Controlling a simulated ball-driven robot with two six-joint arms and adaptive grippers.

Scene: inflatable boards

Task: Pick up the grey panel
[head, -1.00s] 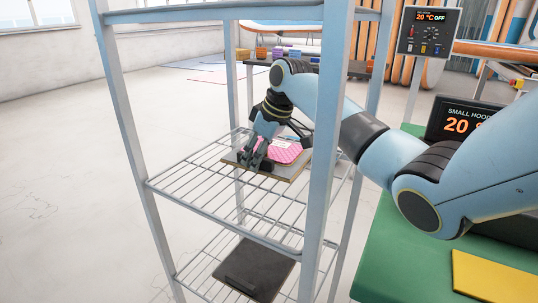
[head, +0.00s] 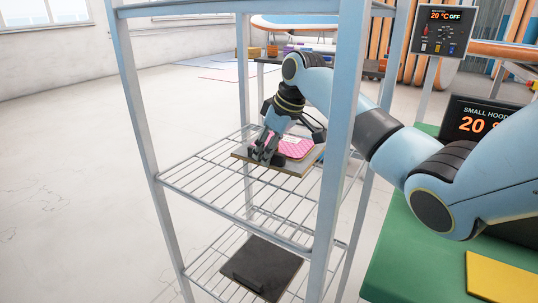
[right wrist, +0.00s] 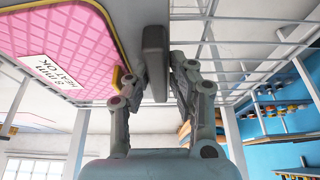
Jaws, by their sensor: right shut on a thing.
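A greyish board (head: 242,154) with a wood-coloured edge is at the upper wire shelf level. I cannot tell if it touches the wires. My right gripper (head: 264,155) is at the board's front left edge. In the right wrist view its fingers are shut on a dark grey bar (right wrist: 154,55) beside the pad, seemingly the board's handle. A dark grey panel (head: 262,265) lies flat on the lower shelf. My left gripper is not in view.
The blue rack's near post (head: 335,165) stands in front of my right arm. Wire shelf bars (head: 195,180) surround the board. A green bench (head: 400,260) with a yellow sheet (head: 498,278) and a display (head: 475,120) is at the right. The floor at the left is clear.

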